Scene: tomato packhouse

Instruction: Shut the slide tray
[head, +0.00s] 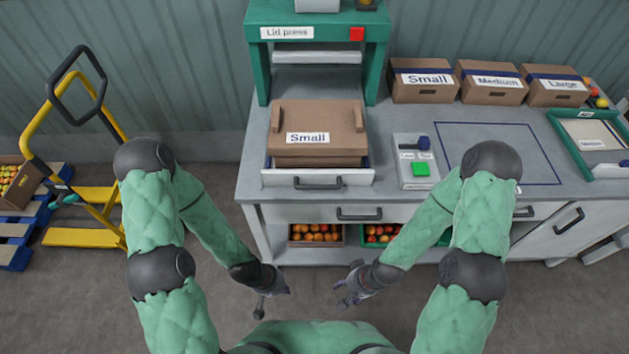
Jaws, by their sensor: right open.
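The slide tray (361,176) is a pale drawer-like tray with a dark handle on its front. It sticks out toward me at the counter's front edge, below and in front of the green lid press (259,60). A brown carton (318,125) labelled "Small" sits in it and hides most of its inside. My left gripper (272,303) is low in front of the counter, its fingers apart and empty. My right gripper (341,296) is to its right at a similar height, open and empty. Both are apart from the tray.
A control box (411,178) with a green button stands right of the tray. Several labelled cartons (425,94) line the back. A drawer (288,214) and tomato crates (315,241) are below. A yellow pallet truck (90,205) stands left. The floor before the counter is clear.

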